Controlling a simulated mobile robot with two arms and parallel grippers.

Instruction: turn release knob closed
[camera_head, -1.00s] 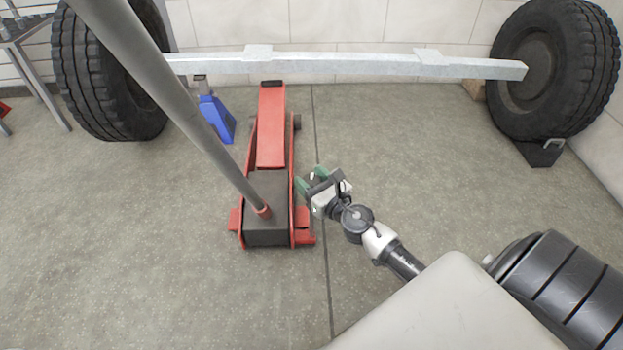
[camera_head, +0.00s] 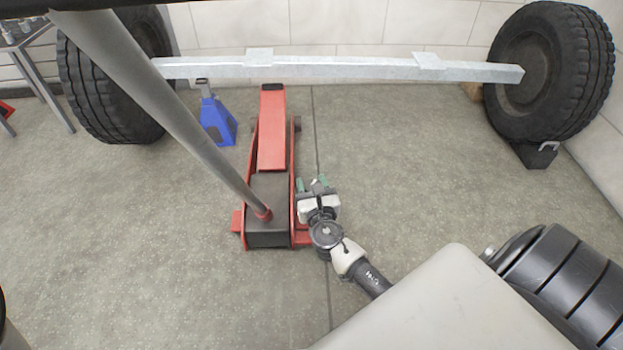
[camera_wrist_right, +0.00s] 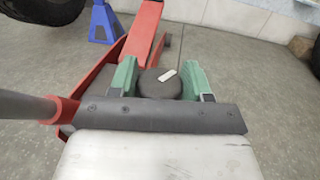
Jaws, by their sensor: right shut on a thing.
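The release knob (camera_wrist_right: 160,84) is a round dark knob with a small white mark on top, in the right wrist view. It sits between the two green fingers of my right gripper (camera_head: 311,185), which is shut on it. The white mark points up and to the right there. In the head view the gripper is at the right side of the red floor jack (camera_head: 271,135), and the knob cannot be made out. The jack's long grey handle (camera_head: 172,113) rises toward the upper left. My left gripper is not in view.
A blue jack stand (camera_head: 217,122) stands left of the jack's far end. A metal axle beam (camera_head: 350,67) with big tires (camera_head: 555,75) spans the back. A black wheel chock (camera_head: 537,153) lies at the right tire.

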